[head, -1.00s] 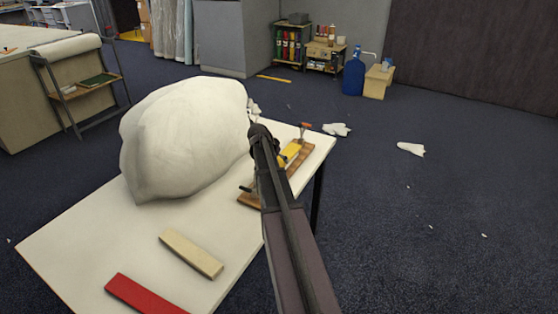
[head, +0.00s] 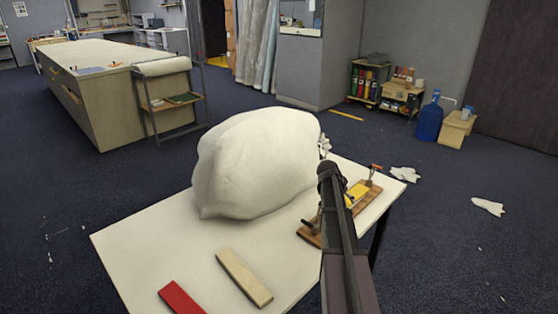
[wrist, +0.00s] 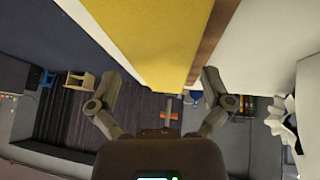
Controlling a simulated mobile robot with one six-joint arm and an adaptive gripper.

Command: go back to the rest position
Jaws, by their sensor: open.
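My gripper (wrist: 160,78) is open in the wrist view, with its two fingers spread apart and nothing between the tips. A yellow block (wrist: 155,35) fills the top middle of that view, close beyond the fingers and apart from them as far as I can tell. In the head view my arm reaches from the bottom edge over the right part of the white table (head: 140,240). The gripper cannot be made out there. The yellow block (head: 356,194) lies on a wooden board (head: 368,203) with clamps, partly hidden by my arm.
A large white sack (head: 255,165) stands left of my arm. A cream bar (head: 244,277) and a red bar (head: 181,298) lie at the table's front. White scraps (head: 488,206) lie on the floor at right. A long bench (head: 110,95) stands at back left.

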